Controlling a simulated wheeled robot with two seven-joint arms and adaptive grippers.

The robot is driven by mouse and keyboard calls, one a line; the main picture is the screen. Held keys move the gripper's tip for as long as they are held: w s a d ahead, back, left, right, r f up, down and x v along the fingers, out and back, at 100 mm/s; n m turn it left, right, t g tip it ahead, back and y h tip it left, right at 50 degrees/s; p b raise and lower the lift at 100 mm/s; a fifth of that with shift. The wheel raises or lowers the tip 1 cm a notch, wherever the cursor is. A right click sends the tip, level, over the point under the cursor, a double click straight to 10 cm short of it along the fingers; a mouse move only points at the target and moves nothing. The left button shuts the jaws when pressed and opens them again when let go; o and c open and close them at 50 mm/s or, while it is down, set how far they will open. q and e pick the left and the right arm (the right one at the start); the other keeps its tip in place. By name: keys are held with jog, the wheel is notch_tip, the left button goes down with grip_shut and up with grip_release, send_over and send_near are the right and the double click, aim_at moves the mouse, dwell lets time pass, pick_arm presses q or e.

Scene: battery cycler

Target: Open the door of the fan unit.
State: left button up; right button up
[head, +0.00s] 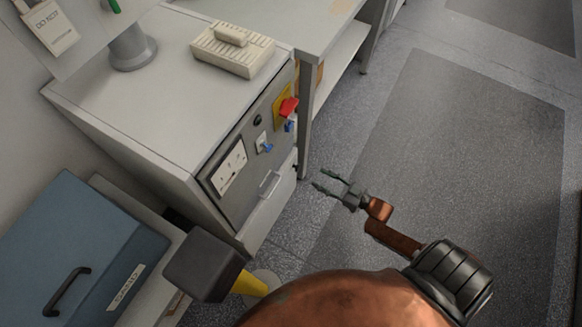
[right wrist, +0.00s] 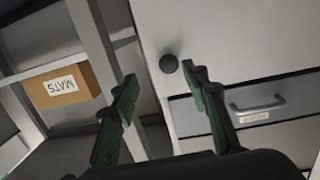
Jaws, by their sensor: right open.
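A grey-white cabinet (head: 150,125) stands at the upper left in the head view. Below its control panel is a pale front (head: 266,219). No label that I can read names the fan unit. In the right wrist view a plain pale door panel (right wrist: 235,40) carries a dark round knob (right wrist: 168,63). My right gripper (head: 322,180) is open and empty, to the right of the cabinet front in the head view. In the wrist view its green-padded fingers (right wrist: 159,74) spread with the knob between their tips in the picture; contact cannot be told. My left gripper is out of view.
A grey drawer front with a bar handle (right wrist: 258,105) adjoins the door panel. A box marked MATS (right wrist: 60,87) sits on a shelf beside it. A blue case (head: 70,245) and a dark block (head: 203,265) stand at lower left. The floor mat (head: 440,150) at right is clear.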

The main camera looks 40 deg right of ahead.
aim_at(299, 168)
jog(key=shift+t+y, duration=0.3)
jog(key=shift+y, duration=0.3)
jog(key=b+x, duration=0.1)
jog(key=x, duration=0.2)
jog(key=b+x, duration=0.1)
jog(key=x, duration=0.2)
jog(key=r+b+x, duration=0.1)
jog(key=x, duration=0.2)
jog(key=shift+w+a+b, duration=0.1)
jog(key=shift+a+b, duration=0.25)
jog(key=shift+b, duration=0.05)
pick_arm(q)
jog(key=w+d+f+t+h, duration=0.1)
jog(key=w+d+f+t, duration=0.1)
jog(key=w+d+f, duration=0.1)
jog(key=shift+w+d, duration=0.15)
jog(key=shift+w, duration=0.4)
pick_arm(e)
grip_shut()
